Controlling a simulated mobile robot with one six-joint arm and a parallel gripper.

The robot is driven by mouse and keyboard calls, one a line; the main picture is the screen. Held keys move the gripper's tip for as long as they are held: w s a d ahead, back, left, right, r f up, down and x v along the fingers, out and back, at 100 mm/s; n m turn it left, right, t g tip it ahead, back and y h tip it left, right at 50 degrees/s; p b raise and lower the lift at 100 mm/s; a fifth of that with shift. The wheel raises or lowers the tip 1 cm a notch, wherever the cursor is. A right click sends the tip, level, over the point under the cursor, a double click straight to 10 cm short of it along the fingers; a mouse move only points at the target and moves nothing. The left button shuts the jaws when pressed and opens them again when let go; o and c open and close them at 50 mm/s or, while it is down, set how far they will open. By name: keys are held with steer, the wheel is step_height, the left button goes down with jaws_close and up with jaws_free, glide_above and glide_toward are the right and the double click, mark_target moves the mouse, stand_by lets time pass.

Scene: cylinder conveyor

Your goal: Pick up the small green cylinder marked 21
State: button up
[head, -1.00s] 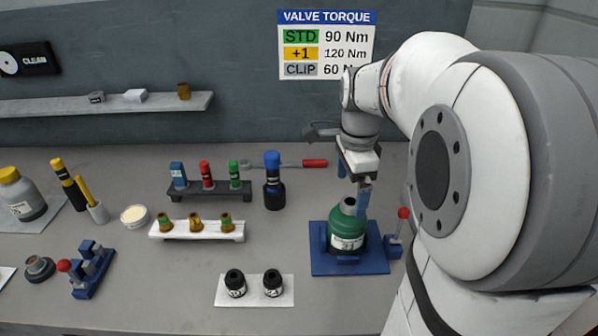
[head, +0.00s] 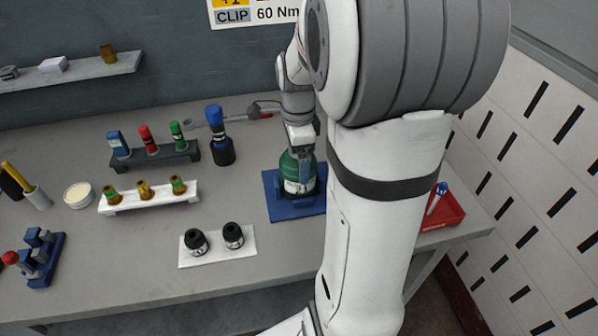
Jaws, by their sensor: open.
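A green cylinder (head: 290,168) with a white label stands upright in a blue holder (head: 283,208) on the table. The number on its label is too small to read. My gripper (head: 304,172) points down at the cylinder, with a grey finger in front of its upper part. The jaws are open; the far finger is hidden, and I cannot tell whether the near one touches the cylinder. A thinner green-and-black cylinder (head: 177,135) stands in a dark rack (head: 157,159), beside a red one and a blue one.
A blue-topped dark bottle (head: 221,150) stands left of the holder. A white rack (head: 150,203) holds several brass-coloured pieces. Two black-capped jars (head: 196,241) stand on a white mat (head: 220,259). A red tray (head: 445,213) is at the right edge. My arm hides part of the table.

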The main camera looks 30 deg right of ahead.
steer(key=shift+c, duration=0.4)
steer(key=c, duration=1.8)
steer(key=shift+r, duration=0.1)
steer(key=shift+c, duration=0.5)
steer(key=shift+r, duration=0.1)
